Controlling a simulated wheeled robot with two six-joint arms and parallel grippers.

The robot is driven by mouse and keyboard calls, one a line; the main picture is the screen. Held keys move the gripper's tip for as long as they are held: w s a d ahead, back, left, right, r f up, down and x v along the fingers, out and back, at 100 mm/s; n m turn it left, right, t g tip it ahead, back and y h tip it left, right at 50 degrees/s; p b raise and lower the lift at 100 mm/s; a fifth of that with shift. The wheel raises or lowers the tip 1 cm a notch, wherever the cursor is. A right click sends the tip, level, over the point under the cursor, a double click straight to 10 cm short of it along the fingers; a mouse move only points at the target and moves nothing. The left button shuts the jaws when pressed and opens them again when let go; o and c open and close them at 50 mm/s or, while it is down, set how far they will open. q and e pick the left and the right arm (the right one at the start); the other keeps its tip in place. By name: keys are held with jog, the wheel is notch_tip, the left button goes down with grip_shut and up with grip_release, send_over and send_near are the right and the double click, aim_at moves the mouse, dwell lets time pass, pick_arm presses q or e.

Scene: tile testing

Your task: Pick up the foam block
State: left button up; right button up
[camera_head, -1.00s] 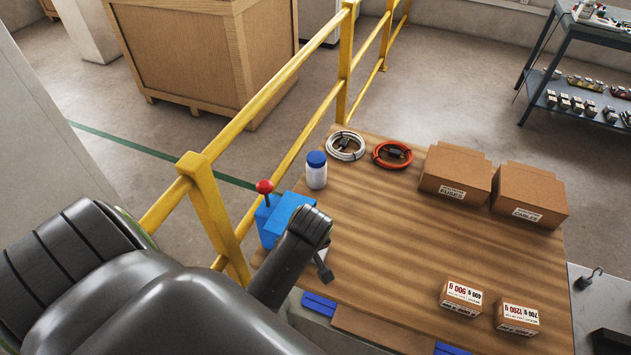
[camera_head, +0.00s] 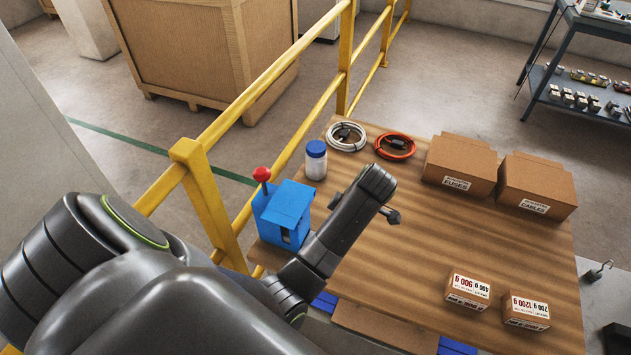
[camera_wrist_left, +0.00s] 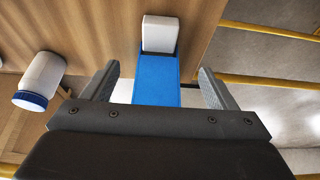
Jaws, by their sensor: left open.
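In the wrist view my left gripper (camera_wrist_left: 158,72) is open, with its two grey fingers apart. Between and beyond them is a blue piece (camera_wrist_left: 157,78) with a pale white block (camera_wrist_left: 160,35) at its far end. The pale block could be the foam block, but I cannot tell for sure. No contact between fingers and block shows. My right gripper is not in view.
A blue device (camera_head: 284,208) with a red-knobbed lever stands at the table's left edge by a yellow rail (camera_head: 205,195). A white jar (camera_head: 316,165), a white cable coil (camera_head: 346,136), a red coil (camera_head: 395,146) and cartons (camera_head: 459,165) are behind. Small boxes (camera_head: 467,288) lie front right.

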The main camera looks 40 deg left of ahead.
pick_arm(q)
jog(key=b+x, duration=0.1)
jog(key=x, duration=0.5)
jog(key=shift+a+f, duration=0.1)
jog(key=shift+f, duration=0.05)
jog(key=shift+x, duration=2.95)
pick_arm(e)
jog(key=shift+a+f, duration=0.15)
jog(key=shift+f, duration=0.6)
pick_arm(q)
jog(key=shift+c, duration=0.4)
jog(key=c, duration=1.2)
